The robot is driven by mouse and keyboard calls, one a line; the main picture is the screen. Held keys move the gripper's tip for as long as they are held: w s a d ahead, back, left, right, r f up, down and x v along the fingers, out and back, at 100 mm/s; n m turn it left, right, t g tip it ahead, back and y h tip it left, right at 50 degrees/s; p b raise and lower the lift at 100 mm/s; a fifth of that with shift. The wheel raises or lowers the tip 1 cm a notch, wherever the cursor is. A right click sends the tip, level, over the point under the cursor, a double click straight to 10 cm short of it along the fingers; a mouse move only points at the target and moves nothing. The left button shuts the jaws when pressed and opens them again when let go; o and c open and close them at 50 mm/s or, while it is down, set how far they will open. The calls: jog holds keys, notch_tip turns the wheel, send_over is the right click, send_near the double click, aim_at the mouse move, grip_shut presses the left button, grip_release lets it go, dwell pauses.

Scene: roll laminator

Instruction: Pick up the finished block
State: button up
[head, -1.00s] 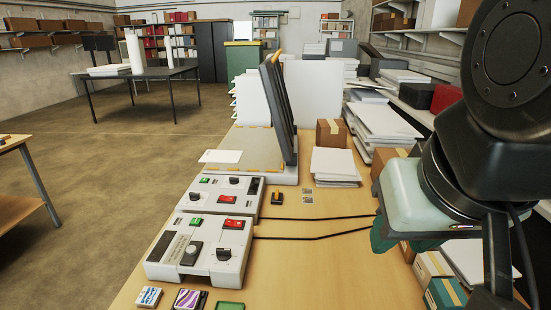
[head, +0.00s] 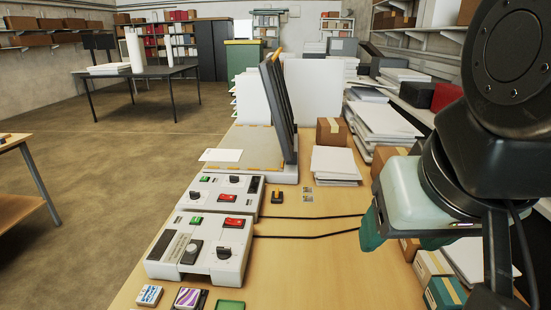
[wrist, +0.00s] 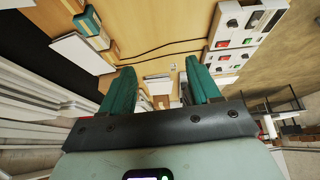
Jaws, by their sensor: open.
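At the bottom of the head view, a small block with a white and blue top (head: 149,295) and a small block with a purple striped top (head: 187,298) lie at the table's near edge. I cannot tell which is the finished block. A green-topped item (head: 230,306) is cut off beside them. My gripper (head: 405,243) hangs to the right, well apart from these blocks, with part of it hidden by my arm. In the wrist view, the teal fingers of my gripper (wrist: 160,82) are spread with nothing between them.
Two white control boxes (head: 204,247) stand on the wooden table, with black cables (head: 310,236) running right. Behind them is a dark upright panel (head: 280,105). Cardboard boxes (head: 432,268) and paper stacks (head: 385,122) crowd the right side. The table's middle front is mostly clear.

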jog(key=o, duration=0.4)
jog(key=w+a+f+m+g+y, duration=0.1)
jog(key=w+a+f+m+g, duration=0.1)
jog(key=w+a+m, duration=0.7)
jog(key=m+g, duration=0.4)
jog(key=m, duration=0.5)
send_over(188, 297)
jog(key=f, duration=3.4)
jog(key=shift+s+d+f, duration=0.1)
jog(key=shift+d+f, duration=0.1)
jog(key=shift+f, duration=0.15)
jog(key=shift+a+f, duration=0.15)
jog(key=shift+f, duration=3.05)
